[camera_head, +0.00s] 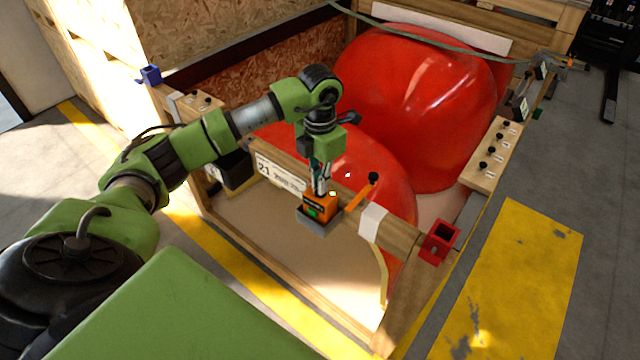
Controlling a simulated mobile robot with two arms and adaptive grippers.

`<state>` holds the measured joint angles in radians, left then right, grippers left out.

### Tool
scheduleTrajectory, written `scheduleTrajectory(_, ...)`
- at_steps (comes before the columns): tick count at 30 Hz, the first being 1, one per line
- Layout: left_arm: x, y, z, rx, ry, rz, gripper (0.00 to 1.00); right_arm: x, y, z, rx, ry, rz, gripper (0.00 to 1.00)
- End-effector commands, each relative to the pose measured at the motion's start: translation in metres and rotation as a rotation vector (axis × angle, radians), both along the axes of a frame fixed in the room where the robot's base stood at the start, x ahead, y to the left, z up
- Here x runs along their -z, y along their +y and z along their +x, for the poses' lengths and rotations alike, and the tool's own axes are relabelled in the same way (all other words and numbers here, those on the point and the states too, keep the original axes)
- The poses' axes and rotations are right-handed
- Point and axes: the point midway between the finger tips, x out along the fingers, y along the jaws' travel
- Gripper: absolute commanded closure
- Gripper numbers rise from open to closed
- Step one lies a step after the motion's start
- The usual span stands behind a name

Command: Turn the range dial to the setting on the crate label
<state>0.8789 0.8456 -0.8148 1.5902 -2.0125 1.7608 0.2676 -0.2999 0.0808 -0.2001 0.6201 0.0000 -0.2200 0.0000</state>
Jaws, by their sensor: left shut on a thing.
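A small orange device (318,204) with a green display sits in a grey holder (318,221) on the crate's front rail. My left gripper (321,190) points down onto the top of this device, with its fingers shut at the range dial. The dial itself is hidden between the fingers. The crate label (279,174) is a white card on the front rail, left of the device. It shows "21" and a smaller line I cannot read for certain. My right gripper is not in view.
Large red nosecones (425,95) fill the wooden crate behind the rail. An orange lever with a black knob (373,178) stands just right of the device. A red bracket (439,242) sits at the right corner. Yellow floor marking (515,280) lies on clear floor at right.

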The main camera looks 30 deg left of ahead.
Motion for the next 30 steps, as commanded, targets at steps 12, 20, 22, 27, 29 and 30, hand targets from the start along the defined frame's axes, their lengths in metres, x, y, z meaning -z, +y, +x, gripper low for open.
scheduleTrajectory(12, -0.0005, 0.0001, 0.0001, -0.172, -0.001, 0.0, 1.0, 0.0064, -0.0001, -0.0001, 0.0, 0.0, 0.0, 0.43)
scheduleTrajectory(20, -0.0008, 0.0, 0.0001, -0.189, 0.0, 0.0, 1.0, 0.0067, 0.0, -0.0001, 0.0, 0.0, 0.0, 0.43)
scheduleTrajectory(22, -0.0008, -0.0001, 0.0002, -0.189, -0.001, 0.0, 1.0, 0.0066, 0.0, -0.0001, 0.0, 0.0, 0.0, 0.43)
scheduleTrajectory(27, -0.0008, 0.0, 0.0002, -0.189, -0.001, 0.0, 1.0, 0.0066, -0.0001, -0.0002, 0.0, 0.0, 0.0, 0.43)
scheduleTrajectory(29, -0.0008, 0.0, 0.0002, -0.189, -0.001, 0.0, 0.81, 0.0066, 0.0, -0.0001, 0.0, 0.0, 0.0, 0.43)
scheduleTrajectory(30, -0.0008, 0.0, 0.0002, -0.189, -0.001, 0.0, 0.76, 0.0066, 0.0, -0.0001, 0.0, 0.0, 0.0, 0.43)
